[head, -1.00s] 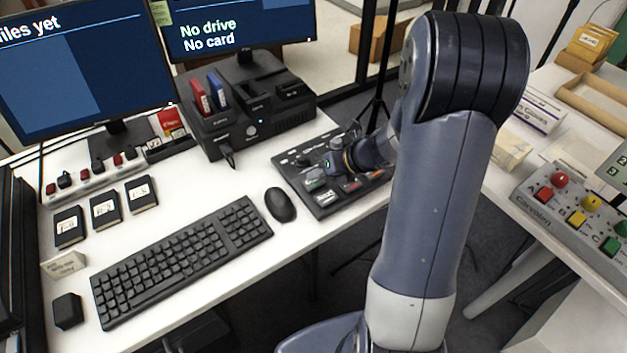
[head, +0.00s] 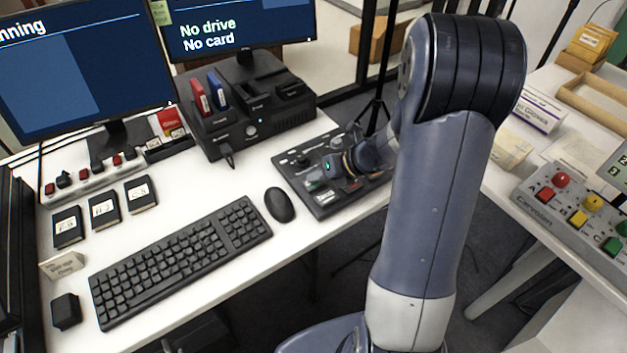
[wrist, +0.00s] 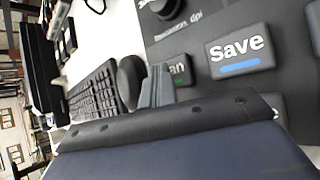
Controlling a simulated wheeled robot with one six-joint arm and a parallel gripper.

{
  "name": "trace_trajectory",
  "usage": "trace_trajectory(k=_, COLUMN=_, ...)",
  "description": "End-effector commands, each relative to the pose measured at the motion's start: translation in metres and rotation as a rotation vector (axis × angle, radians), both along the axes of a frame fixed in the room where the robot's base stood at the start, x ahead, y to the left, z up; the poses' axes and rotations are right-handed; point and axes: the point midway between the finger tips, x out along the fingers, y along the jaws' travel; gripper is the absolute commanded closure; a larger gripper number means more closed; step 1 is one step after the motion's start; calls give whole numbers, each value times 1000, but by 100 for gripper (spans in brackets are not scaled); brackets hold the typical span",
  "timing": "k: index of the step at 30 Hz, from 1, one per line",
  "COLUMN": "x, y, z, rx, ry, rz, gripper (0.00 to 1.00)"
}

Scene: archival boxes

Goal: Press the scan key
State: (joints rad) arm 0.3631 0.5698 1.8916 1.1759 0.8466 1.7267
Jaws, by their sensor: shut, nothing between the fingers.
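The scan key (wrist: 180,68) shows in the wrist view as a dark key with a green light and the letters "an"; the rest of its label is hidden behind my fingers. My gripper (wrist: 157,88) is shut and empty, with its fingertips right at the key's left side. I cannot tell whether they touch it. The key sits on a black control panel (head: 292,160) on the desk, where my gripper (head: 335,168) covers part of the keys in the head view. The left monitor (head: 60,75) shows text ending in "nning".
A Save key (wrist: 240,50) with a blue bar lies beside the scan key. A mouse (head: 280,204) and keyboard (head: 180,262) are left of the panel. A black dock (head: 250,125) with red and blue cartridges stands behind. A button box (head: 570,215) is on the right table.

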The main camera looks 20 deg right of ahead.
Motion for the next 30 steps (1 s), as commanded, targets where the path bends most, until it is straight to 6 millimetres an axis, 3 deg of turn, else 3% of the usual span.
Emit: trace_trajectory(k=30, x=0, y=0, z=27, rx=0, ry=1, rz=1, gripper=100)
